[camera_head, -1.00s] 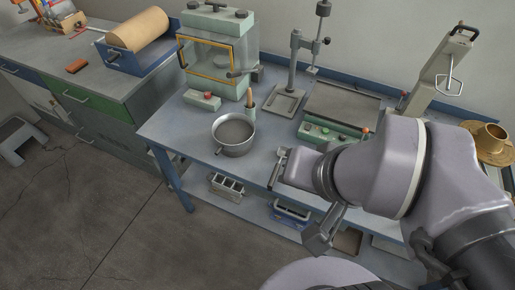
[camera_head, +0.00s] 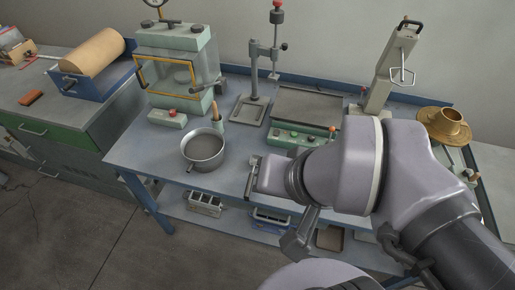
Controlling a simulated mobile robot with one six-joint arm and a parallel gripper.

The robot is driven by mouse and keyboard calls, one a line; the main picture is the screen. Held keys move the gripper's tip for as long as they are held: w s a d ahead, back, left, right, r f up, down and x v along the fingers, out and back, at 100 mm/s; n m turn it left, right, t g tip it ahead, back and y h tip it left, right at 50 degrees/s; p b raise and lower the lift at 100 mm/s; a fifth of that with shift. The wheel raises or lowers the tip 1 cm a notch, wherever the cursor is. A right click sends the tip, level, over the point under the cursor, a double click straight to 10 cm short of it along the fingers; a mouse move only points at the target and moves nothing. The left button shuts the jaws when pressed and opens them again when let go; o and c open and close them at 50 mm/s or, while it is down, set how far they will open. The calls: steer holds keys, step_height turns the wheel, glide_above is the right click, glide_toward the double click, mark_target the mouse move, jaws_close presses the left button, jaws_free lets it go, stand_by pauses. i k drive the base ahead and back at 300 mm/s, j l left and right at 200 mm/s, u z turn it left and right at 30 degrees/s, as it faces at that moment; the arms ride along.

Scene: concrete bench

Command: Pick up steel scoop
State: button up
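A round steel pan (camera_head: 203,150) stands on the blue bench, left of my arm, with a short dark stub at its front. An upright wooden handle (camera_head: 216,111) rises just behind it. I cannot pick out a steel scoop with certainty.
A green glass-fronted cabinet (camera_head: 177,62), a stand (camera_head: 252,75) and a flat-topped green device (camera_head: 308,106) stand along the bench's back. A brown hat-shaped item (camera_head: 444,125) is at the right. Bins (camera_head: 204,203) sit on the lower shelf. Bench surface around the pan is partly clear.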

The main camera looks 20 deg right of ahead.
mark_target(253, 159)
steer(key=z, duration=1.55)
steer(key=l+u, duration=0.55)
steer(key=l, duration=0.15)
steer(key=i, duration=0.3)
steer(key=u, duration=1.6)
steer(key=i+u, duration=0.2)
